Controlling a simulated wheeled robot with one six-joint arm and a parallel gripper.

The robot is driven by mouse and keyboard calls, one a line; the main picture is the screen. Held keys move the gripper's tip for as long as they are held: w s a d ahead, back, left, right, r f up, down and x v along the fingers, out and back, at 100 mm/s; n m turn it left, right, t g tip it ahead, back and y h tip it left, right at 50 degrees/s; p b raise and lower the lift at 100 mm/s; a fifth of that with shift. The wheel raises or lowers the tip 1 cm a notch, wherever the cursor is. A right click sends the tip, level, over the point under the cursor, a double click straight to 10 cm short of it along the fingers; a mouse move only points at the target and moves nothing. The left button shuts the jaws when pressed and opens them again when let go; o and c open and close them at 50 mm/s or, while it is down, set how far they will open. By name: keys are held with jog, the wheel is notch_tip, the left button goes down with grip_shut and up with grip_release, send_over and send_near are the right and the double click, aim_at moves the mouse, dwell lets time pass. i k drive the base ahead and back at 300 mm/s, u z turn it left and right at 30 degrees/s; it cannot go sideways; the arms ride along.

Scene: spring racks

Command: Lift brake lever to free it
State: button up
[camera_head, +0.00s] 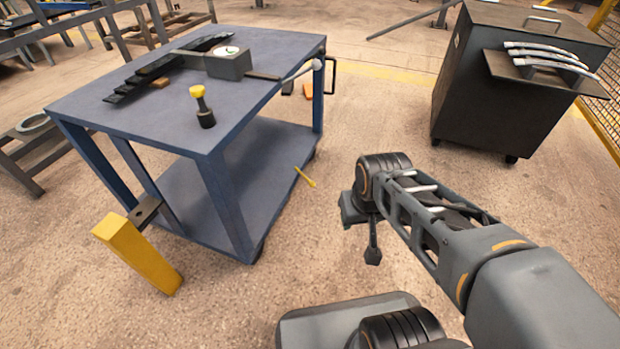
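A blue two-tier cart (262,55) stands left of centre. A small thin yellow lever (305,177) sticks out at a slant by the edge of its lower shelf; it looks like the brake lever, though I cannot be sure. A grey bar with a pale round knob (316,64) also juts from the right of the cart's top. My gripper (372,256) hangs down at the end of my arm, over the floor to the right of the cart. It is apart from the cart and both levers. Its fingertips are too small to tell open from shut.
On the cart top are a grey block with a dial (229,63), dark leaf springs (150,75) and a yellow-capped post (200,105). A yellow block (138,257) stands at its front left. A dark wheeled cabinet (500,90) is at right. Floor between is clear.

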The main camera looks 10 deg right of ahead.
aim_at(312, 183)
jog(key=k, duration=0.5)
jog(key=z, duration=0.4)
jog(key=i, duration=0.85)
jog(key=u, duration=0.55)
jog(key=i, duration=0.6)
jog(key=u, duration=0.45)
